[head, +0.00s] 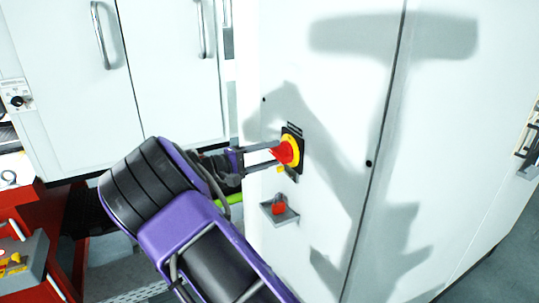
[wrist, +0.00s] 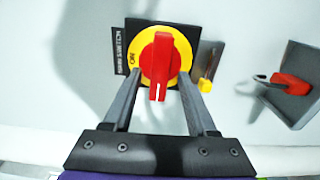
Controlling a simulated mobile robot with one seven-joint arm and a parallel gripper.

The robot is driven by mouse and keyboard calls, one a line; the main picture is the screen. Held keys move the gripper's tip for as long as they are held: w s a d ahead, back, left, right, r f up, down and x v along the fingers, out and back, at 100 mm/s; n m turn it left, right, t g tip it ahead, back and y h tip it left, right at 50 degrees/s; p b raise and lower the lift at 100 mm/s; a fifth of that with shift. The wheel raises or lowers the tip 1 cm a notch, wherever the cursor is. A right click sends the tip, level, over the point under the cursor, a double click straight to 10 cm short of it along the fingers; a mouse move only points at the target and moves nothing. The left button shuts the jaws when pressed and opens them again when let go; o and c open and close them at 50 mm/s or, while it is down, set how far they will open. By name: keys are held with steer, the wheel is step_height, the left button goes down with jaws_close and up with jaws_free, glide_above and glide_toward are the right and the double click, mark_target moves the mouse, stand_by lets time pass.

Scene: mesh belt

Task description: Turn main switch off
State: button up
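The main switch is a red knob (wrist: 160,62) on a yellow disc (wrist: 183,46) with a black plate, mounted on a white cabinet. "ON" shows on the disc's left side in the wrist view, beside a label reading "MAIN SWITCH" (wrist: 119,50). The knob's grip lies along the picture's vertical there. In the head view the knob (head: 284,153) faces my gripper (head: 271,153). In the wrist view my gripper (wrist: 160,76) is open, one finger on each side of the knob. Gaps show beside the knob; contact is not visible.
A small yellow-handled part (wrist: 207,82) hangs beside the switch plate. A grey holder (head: 279,214) with a red padlock (head: 279,208) sits below the switch in the head view. A red cart (head: 30,205) stands at the left.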

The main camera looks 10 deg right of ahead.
steer(key=v, duration=1.7)
steer(key=shift+a+b, duration=0.2)
steer(key=shift+b, duration=0.2)
steer(key=shift+d+r, duration=0.1)
